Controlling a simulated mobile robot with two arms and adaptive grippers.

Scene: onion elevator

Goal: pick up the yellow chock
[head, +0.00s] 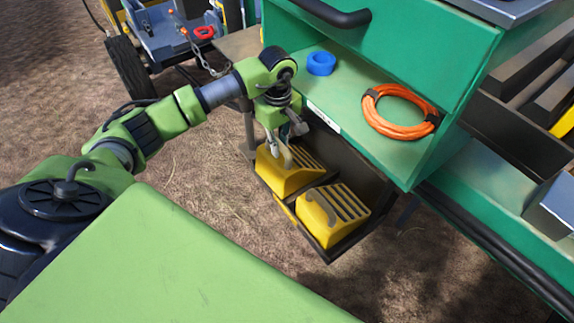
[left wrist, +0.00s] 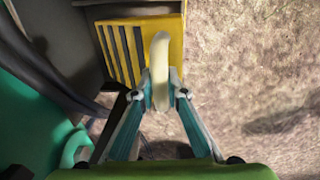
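Two yellow chocks with slotted tops sit in a dark rack under a green shelf. My left gripper (head: 277,148) points down at the upper-left chock (head: 299,172). In the left wrist view, this chock (left wrist: 128,52) has a pale curved handle (left wrist: 161,60) standing between the fingertips of the left gripper (left wrist: 164,92). The fingertips are close to both sides of the handle. I cannot tell whether they press on it. The second chock (head: 334,216) sits nearer in the rack, apart from the gripper. My right gripper is not in view.
The dark rack (head: 333,259) surrounds the chocks. The green shelf (head: 345,112) above it holds a blue ring (head: 321,63) and an orange coil (head: 398,127). A black handle (head: 331,14) projects above. Brown ground lies open to the left of the rack.

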